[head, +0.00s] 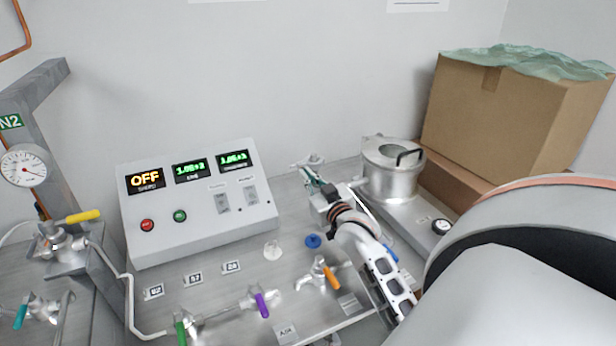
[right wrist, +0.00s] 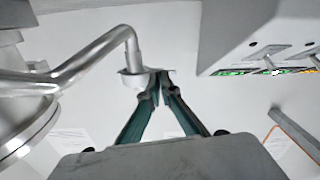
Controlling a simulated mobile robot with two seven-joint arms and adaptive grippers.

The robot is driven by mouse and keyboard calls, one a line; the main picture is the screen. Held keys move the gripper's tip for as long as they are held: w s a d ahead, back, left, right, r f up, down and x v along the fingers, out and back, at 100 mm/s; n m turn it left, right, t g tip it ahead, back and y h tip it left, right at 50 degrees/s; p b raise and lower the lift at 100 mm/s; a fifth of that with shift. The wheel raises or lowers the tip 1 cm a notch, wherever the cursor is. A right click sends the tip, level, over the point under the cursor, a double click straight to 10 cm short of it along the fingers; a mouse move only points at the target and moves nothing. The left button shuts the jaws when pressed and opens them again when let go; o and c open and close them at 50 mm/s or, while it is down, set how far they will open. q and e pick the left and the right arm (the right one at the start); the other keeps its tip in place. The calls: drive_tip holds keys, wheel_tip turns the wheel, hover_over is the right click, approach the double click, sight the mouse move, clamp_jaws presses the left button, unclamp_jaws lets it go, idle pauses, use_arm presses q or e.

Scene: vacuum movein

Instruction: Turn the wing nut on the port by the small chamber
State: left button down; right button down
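The small chamber (head: 392,172) is a metal cylinder with a lid and a dark handle, at the back right of the bench. A bent metal pipe with the port (head: 312,161) sticks out from its left side. In the right wrist view, the pipe (right wrist: 100,60) bends down to a pale flange (right wrist: 136,79), the port's end. My right gripper (head: 312,182) reaches this port. Its green fingers (right wrist: 157,88) are nearly together, right at the flange's side, and appear closed on the thin wing nut, which the fingertips mostly hide. My left gripper is out of view.
A control box (head: 195,205) with lit displays stands left of the port. Valves with a purple handle (head: 262,304) and an orange handle (head: 331,278) sit in front. A cardboard box (head: 505,115) stands behind right.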

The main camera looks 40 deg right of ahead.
drive_tip(key=shift+m, duration=0.6)
drive_tip(key=c, duration=2.5)
unclamp_jaws()
drive_tip(key=v, duration=1.2)
